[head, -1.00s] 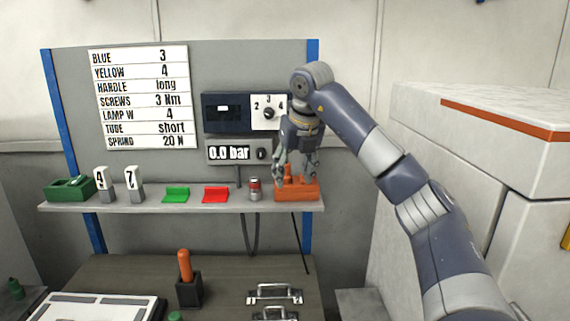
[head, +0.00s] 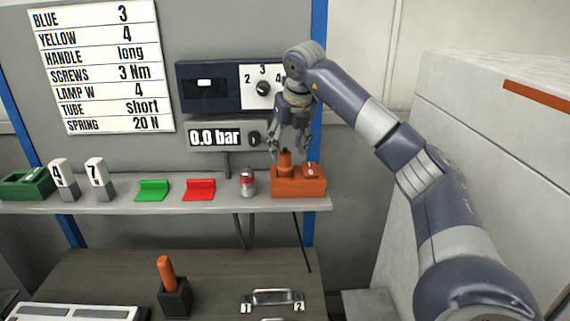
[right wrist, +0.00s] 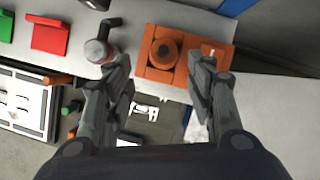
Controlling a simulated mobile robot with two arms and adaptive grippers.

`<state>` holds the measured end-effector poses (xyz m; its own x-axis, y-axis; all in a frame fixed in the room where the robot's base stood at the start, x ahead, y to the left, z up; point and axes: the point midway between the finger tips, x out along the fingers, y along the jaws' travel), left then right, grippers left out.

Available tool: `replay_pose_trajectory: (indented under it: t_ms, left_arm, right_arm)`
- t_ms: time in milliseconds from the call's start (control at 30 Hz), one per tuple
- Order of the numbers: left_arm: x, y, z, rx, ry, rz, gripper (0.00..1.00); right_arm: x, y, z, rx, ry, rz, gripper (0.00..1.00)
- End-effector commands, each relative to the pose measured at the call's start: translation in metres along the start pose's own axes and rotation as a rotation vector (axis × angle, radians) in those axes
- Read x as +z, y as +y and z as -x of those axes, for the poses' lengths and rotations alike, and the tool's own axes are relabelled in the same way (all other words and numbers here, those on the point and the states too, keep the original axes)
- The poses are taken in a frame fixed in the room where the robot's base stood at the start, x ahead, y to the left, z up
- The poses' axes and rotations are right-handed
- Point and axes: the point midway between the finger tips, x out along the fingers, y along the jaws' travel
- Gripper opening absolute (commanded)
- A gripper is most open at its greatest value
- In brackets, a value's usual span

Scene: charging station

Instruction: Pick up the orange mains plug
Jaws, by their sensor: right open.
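The orange mains plug (head: 285,163) stands upright in the left part of an orange block (head: 299,186) at the right end of the shelf. From above, in the right wrist view, the plug (right wrist: 163,53) is round with a dark centre. My right gripper (head: 290,150) is open and points down over the plug, its fingertips near the plug's top. In the right wrist view my right gripper (right wrist: 158,60) has its fingertips on either side of the plug in the picture, with nothing between them held. My left gripper is not in view.
A red-and-grey can-like part (head: 248,183) stands just left of the block. Red (head: 199,190) and green (head: 153,190) holders lie further left on the shelf (head: 222,206). A panel with a dial (head: 263,88) is behind. A workbench (head: 220,275) lies below.

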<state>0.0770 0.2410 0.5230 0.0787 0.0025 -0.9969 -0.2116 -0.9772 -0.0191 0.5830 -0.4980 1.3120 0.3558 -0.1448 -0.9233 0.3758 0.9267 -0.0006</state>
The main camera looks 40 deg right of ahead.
Motion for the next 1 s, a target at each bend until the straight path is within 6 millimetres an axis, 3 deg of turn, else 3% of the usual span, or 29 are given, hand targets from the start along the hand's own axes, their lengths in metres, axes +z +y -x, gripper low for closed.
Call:
replay_pose_trajectory:
  t_ms: [167, 500, 767, 1000]
  left_arm:
    - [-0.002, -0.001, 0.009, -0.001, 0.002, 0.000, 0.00]
    - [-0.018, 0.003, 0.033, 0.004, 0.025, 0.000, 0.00]
    - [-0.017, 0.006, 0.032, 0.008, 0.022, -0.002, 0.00]
    - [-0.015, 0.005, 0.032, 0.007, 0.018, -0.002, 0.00]
  right_arm:
    - [0.002, -0.002, -0.011, -0.002, 0.002, -0.001, 0.50]
    - [0.005, -0.005, -0.053, -0.002, 0.001, 0.000, 0.50]
    - [0.005, -0.005, -0.058, 0.000, -0.001, 0.000, 0.50]
    - [0.005, -0.005, -0.057, 0.000, -0.001, 0.000, 0.01]
